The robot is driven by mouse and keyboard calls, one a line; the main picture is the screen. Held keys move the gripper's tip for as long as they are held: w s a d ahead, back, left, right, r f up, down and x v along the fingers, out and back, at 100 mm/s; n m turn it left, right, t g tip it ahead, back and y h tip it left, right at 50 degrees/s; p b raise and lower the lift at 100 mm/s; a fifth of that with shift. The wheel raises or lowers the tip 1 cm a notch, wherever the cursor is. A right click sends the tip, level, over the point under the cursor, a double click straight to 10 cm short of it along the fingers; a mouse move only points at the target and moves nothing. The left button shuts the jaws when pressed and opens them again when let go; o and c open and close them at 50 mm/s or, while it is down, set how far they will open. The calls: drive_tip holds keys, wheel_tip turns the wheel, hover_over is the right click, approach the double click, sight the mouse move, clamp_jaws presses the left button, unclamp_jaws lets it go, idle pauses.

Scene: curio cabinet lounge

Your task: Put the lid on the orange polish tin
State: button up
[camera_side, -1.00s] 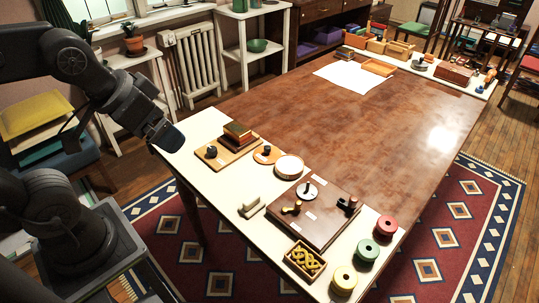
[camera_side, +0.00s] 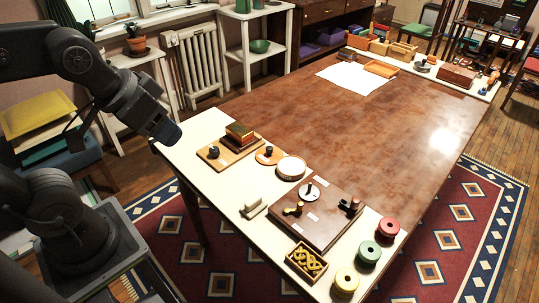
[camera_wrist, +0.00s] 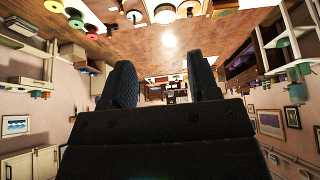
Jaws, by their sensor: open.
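A flat orange round piece (camera_side: 270,154) lies on the cream strip at the table's near end, beside a white-topped round tin or dish (camera_side: 291,167). It looks most like the orange polish tin or its lid, but I cannot tell which. No separate matching part is clear. My gripper (camera_side: 164,131) hangs in the air off the table's left corner, left of these things and apart from them. In the wrist view my gripper (camera_wrist: 163,82) shows two dark fingers spread apart with nothing between them.
A wooden board (camera_side: 230,153) with a small book-like stack (camera_side: 239,133) stands left of the orange piece. A dark board with fittings (camera_side: 315,220) lies to the right. Red (camera_side: 387,229), green (camera_side: 369,253) and yellow (camera_side: 345,282) round pieces line the near right edge.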

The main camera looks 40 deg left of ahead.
drive_tip(key=w+a+f+n+g+y, duration=0.1)
drive_tip(key=w+a+n, duration=0.15)
drive_tip(key=w, duration=0.95)
drive_tip(key=n+g+y, duration=0.1)
drive_tip(key=n+y, duration=0.1)
drive_tip(key=n, duration=0.3)
hover_over(269, 148)
drive_tip(key=s+d, duration=0.1)
drive_tip(key=s, duration=0.1)
drive_tip(key=f, duration=2.5)
drive_tip(key=shift+d+f, duration=0.1)
drive_tip(key=shift+d, duration=0.1)
drive_tip(key=shift+x, duration=3.1)
drive_tip(key=shift+d, duration=0.2)
drive_tip(key=c, duration=1)
